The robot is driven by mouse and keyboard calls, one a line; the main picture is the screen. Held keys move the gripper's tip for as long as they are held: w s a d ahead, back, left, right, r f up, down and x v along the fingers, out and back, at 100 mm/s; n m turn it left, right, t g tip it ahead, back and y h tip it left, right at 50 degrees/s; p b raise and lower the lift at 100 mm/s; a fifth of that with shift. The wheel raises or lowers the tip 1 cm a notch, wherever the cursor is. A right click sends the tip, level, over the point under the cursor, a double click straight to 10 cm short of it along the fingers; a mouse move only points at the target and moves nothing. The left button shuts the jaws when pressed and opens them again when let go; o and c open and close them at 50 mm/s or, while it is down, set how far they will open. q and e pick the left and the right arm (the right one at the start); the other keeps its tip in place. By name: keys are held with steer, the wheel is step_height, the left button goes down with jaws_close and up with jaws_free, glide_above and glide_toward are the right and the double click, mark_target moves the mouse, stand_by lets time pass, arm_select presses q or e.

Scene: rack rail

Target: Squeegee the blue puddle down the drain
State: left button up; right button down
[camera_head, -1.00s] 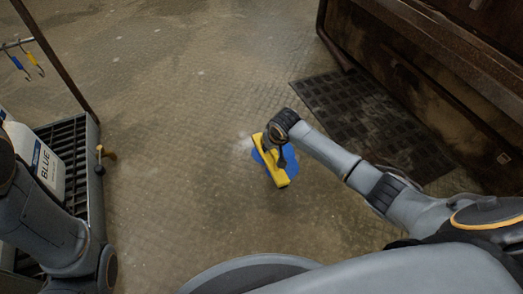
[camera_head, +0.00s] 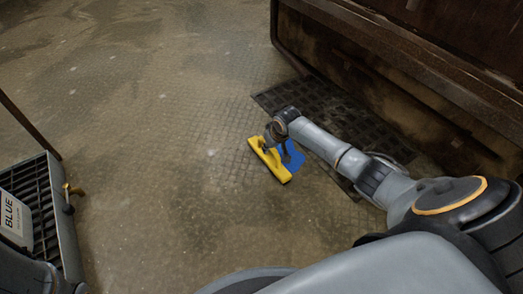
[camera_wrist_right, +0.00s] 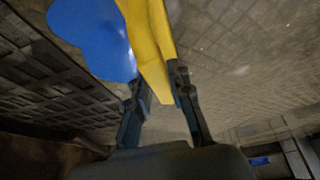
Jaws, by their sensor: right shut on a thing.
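My right gripper (camera_head: 281,148) is shut on a yellow squeegee (camera_head: 270,160), whose long head is down at the floor. The right wrist view also shows the yellow squeegee (camera_wrist_right: 150,40) between the fingers (camera_wrist_right: 160,92). The blue puddle (camera_head: 295,156) lies along the squeegee's right side in the head view, partly hidden by my gripper. It shows as a rounded blue patch (camera_wrist_right: 92,35) in the wrist view. The dark drain grate (camera_head: 283,96) is just beyond the puddle to the right, partly covered by my arm; it also shows in the wrist view (camera_wrist_right: 45,85). My left gripper is out of view.
A rusty brown metal structure (camera_head: 400,70) stands along the right behind the grate. At the left is a slatted metal rack (camera_head: 38,195) holding a white container marked BLUE (camera_head: 15,215). The wet floor (camera_head: 150,130) between is clear.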

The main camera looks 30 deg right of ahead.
steer(key=d+b, duration=0.1)
steer(key=d, duration=0.5)
steer(key=d+b, duration=0.1)
steer(key=d, duration=0.2)
steer(key=shift+d+f+b, duration=0.3)
steer(key=shift+d, duration=0.1)
steer(key=d+b, duration=0.6)
steer(key=d, duration=0.3)
steer(key=shift+w+d+f+b, duration=0.1)
steer(key=shift+d+b, duration=0.15)
steer(key=shift+b, duration=0.05)
step_height(320, 180, up, 7)
steer(key=p, duration=0.7)
steer(key=shift+w+a+p, duration=0.2)
steer(key=shift+a+p, duration=0.05)
steer(key=shift+p, duration=0.1)
